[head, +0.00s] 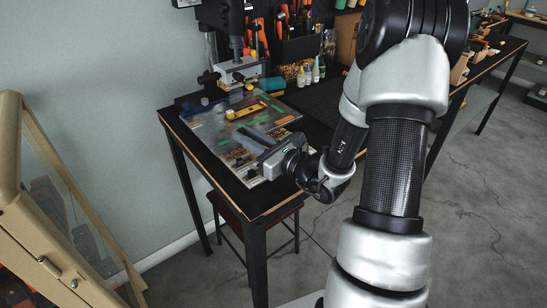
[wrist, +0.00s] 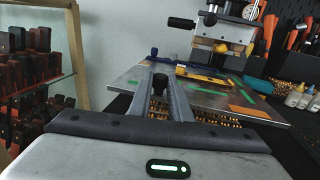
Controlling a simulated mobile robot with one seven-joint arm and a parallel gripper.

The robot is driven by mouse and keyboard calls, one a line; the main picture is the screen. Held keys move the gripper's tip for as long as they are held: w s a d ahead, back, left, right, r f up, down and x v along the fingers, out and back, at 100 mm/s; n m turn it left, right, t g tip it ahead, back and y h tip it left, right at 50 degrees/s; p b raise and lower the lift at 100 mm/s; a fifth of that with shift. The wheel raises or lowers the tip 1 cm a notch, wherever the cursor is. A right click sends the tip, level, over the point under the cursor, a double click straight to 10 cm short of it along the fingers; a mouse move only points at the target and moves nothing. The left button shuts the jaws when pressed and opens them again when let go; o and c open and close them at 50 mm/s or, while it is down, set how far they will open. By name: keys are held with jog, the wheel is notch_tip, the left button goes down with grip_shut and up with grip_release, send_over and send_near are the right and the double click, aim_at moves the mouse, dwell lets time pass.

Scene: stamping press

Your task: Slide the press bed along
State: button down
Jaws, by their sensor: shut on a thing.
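The press bed (head: 210,125) is a flat grey metal plate with green strips, lying on the black table under the press (head: 240,70). It also shows in the wrist view (wrist: 232,100), reaching away behind my fingers. A yellow piece (head: 246,110) lies on the bed. My gripper (head: 243,136) is low over the near part of the bed. In the wrist view my gripper (wrist: 161,86) has its two fingers closed on a short black knob (wrist: 160,79). The knob's lower part and its joint to the bed are hidden by the fingers.
Small bottles (head: 308,75) and a tool rack (head: 295,45) stand at the back right of the table. A glass-fronted cabinet (head: 45,190) stands at the left. A stool (head: 262,215) is under the table.

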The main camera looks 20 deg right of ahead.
jog(key=shift+s+a+v, duration=0.1)
jog(key=shift+a+v, duration=0.1)
jog(key=shift+v, duration=1.15)
jog(key=shift+s+a+v, duration=0.1)
jog(key=shift+a+v, duration=0.1)
jog(key=shift+v, duration=1.15)
jog(key=shift+s+a+v, duration=0.1)
jog(key=shift+a+v, duration=0.05)
jog(key=shift+v, duration=1.25)
jog(key=shift+p+v, duration=0.7)
jog(key=shift+v, duration=0.6)
jog(key=c, duration=1.6)
grip_release()
jog(key=shift+s+a, duration=0.15)
jog(key=shift+a, duration=0.1)
jog(key=shift+o, duration=0.2)
